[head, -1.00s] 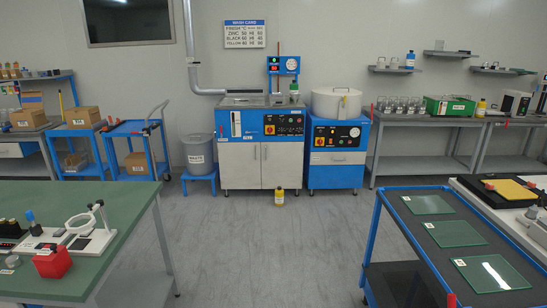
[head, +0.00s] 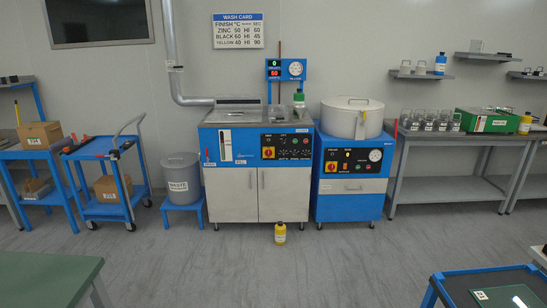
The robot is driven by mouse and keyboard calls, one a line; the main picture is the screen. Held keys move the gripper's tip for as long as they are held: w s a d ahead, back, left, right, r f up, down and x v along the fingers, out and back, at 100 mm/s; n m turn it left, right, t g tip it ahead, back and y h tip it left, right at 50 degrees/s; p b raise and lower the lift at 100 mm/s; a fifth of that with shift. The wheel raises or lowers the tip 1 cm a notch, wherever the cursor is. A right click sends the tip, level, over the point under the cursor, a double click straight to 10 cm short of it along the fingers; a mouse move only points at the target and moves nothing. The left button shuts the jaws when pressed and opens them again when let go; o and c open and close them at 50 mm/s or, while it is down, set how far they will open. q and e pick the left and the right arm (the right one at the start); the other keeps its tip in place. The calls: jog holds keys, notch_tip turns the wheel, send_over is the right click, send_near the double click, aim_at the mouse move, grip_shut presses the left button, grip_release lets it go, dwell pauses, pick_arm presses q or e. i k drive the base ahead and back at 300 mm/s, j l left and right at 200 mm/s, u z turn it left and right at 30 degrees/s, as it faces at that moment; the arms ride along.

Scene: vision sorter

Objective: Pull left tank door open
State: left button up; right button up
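The wash tank cabinet (head: 258,165) stands against the back wall, blue on top with two pale doors below. Its left tank door (head: 232,195) looks shut, flush beside the right tank door (head: 284,194). Small dark handles seem to sit near the seam between the doors, too small to make out well. Neither of my grippers shows in the head view.
A grey waste bin (head: 183,178) on a blue stand (head: 184,209) is left of the tank. A blue machine with a white drum (head: 351,118) is at right. The floor (head: 200,265) ahead is clear.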

aim_at(231, 193)
jog(key=i, duration=2.15)
jog(key=i+l+u, duration=0.1)
jog(key=i, duration=0.95)
jog(key=i+l, duration=0.1)
jog(key=i, duration=0.95)
